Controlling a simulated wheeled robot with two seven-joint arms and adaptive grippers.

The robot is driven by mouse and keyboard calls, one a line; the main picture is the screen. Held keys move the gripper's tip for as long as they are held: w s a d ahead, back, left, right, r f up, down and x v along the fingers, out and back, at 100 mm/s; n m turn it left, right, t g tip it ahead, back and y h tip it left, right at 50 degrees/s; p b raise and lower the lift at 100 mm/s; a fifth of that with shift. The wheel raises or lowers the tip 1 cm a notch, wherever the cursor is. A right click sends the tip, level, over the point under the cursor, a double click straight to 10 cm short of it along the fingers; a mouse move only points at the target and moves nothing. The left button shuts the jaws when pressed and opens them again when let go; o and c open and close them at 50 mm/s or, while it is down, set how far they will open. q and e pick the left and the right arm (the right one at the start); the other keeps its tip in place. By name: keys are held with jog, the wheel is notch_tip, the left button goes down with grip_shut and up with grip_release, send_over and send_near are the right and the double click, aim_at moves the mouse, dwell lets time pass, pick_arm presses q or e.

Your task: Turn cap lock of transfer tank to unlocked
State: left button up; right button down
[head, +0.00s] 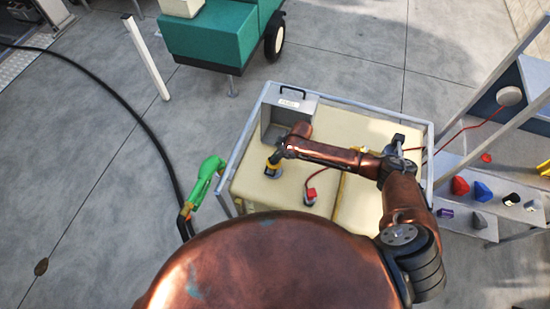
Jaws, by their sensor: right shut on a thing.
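The transfer tank (250,188) is a cream, box-shaped tank inside a grey rail frame, at the middle of the head view. My right arm reaches over it from the right, bent at the elbow. My right gripper (273,169) points down at the tank's top left part, in front of a grey open box. It is shut on the cap lock, which is mostly hidden under the dark and yellow gripper end, so I cannot tell its angle. A red fitting (311,195) on a red cord sits on the tank to the right. My left gripper is not in view.
A green fuel nozzle (207,178) hangs at the frame's left side, with a black hose (140,118) on the floor. A shelf step (475,222) at right holds several small coloured pieces. A teal cart (212,40) stands behind. The concrete floor at left is mostly clear.

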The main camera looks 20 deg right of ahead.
jog(key=n+b, duration=0.1)
jog(key=n+g+b, duration=0.1)
jog(key=shift+w+d+f+n+y, duration=0.1)
jog(key=shift+w+n+y, duration=0.05)
jog(key=shift+n+y, duration=0.2)
jog(key=n+g+b, duration=0.2)
jog(key=n+b, duration=0.3)
jog(key=n+g+b, duration=0.2)
jog(key=n+b, duration=0.3)
jog(key=shift+w+f, duration=0.1)
jog(key=shift+w, duration=0.1)
jog(key=shift+n+g+h+b, duration=0.3)
jog(key=shift+n+h+b, duration=0.35)
jog(key=shift+n+b, duration=0.5)
jog(key=shift+r+n+g+h+b, duration=0.1)
jog(key=shift+n+g+h+b, duration=0.1)
jog(key=shift+n+b, duration=0.35)
jog(key=shift+r+n+g+h+b, duration=0.1)
jog(key=shift+n+h+b, duration=0.15)
jog(key=shift+n, duration=0.6)
jog(key=c, duration=2)
grip_release()
jog(key=shift+c, duration=0.2)
